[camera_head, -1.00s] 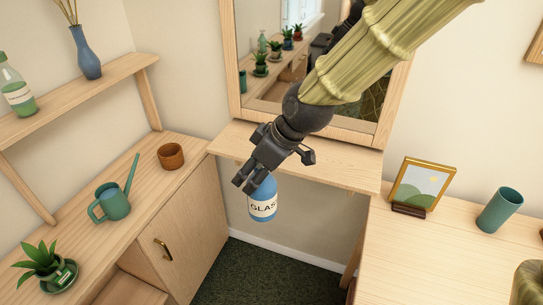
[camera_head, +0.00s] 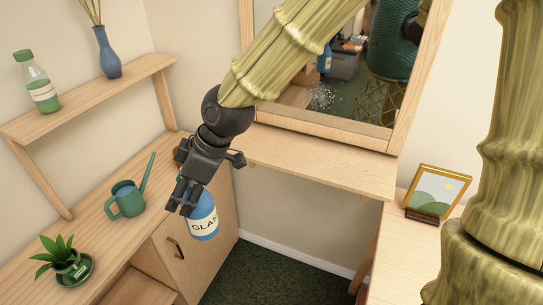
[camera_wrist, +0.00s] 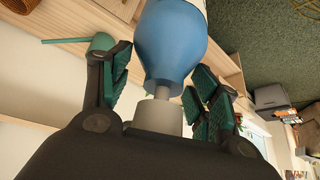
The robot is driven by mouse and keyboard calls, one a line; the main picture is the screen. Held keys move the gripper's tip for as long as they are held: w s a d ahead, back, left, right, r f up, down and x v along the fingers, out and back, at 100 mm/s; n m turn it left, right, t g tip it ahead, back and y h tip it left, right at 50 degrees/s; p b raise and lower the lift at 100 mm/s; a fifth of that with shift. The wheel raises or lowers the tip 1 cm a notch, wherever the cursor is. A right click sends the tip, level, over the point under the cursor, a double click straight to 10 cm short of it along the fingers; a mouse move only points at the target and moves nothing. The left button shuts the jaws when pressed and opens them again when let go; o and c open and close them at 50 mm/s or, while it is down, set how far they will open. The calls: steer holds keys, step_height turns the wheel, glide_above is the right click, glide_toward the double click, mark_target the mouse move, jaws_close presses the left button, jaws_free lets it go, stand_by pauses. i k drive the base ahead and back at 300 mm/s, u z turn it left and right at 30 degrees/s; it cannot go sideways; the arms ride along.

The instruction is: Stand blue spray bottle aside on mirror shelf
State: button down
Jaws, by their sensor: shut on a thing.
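The blue spray bottle (camera_head: 204,216) with a white label hangs upright below my gripper (camera_head: 188,197), in front of the left cabinet. My gripper is shut on its upper end. In the wrist view the bottle (camera_wrist: 172,45) shows its blue shoulder and grey neck between the green-padded fingers (camera_wrist: 160,95). The mirror shelf (camera_head: 320,168) is a bare-looking wooden ledge under the framed mirror (camera_head: 325,125), to the right of my gripper. Part of the shelf's left end is hidden behind my gripper.
A wall shelf above holds a green bottle (camera_head: 38,84) and blue vase (camera_head: 108,52). A picture frame (camera_head: 437,192) stands on the right counter.

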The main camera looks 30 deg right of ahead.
mark_target(365, 175)
steer(key=u, duration=0.3)
steer(key=i, duration=1)
steer(key=z, duration=2.6)
